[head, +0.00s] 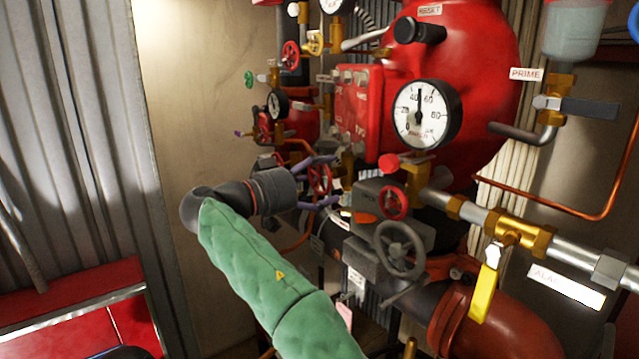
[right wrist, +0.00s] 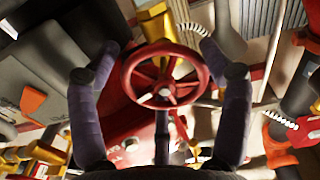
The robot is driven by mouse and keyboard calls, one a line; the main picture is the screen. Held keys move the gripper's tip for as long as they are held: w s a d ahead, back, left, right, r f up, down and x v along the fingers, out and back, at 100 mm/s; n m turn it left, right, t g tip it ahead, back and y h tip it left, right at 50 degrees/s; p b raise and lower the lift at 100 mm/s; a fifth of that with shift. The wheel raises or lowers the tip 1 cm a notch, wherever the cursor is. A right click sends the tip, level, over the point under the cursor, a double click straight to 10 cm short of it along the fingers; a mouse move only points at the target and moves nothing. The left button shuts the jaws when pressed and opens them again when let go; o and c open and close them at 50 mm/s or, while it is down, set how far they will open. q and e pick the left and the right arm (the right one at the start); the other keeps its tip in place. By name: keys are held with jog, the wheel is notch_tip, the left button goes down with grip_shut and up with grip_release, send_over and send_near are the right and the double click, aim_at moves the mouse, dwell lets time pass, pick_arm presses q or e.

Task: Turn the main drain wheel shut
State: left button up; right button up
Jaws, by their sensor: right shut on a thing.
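A small red handwheel (head: 320,179) sits on the valve piping left of the grey handwheel. In the right wrist view the red wheel (right wrist: 163,91) is seen face-on, with spokes and a pale hub. My right gripper (head: 326,180) comes in from the left in a green sleeve, its purple fingers above and below this wheel. In the right wrist view the right gripper (right wrist: 160,60) has one finger on each side of the rim and is shut on it. No readable label shows whether this is the main drain wheel. My left gripper is out of view.
Another red handwheel (head: 394,203) and a grey handwheel (head: 398,249) stand close to the right. A pressure gauge (head: 426,114), a yellow lever (head: 484,291) and a copper pipe (head: 560,206) crowd the right side. Bare wall (head: 195,130) lies at the left.

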jog(key=shift+w+a+f, duration=0.15)
jog(key=shift+f, duration=0.5)
jog(key=o, duration=1.1)
jog(key=shift+c, duration=0.2)
jog(key=shift+w+d, duration=0.1)
jog(key=shift+d, duration=0.1)
jog(key=shift+a+r, duration=0.2)
jog(key=shift+r, duration=0.15)
jog(key=v, duration=1.2)
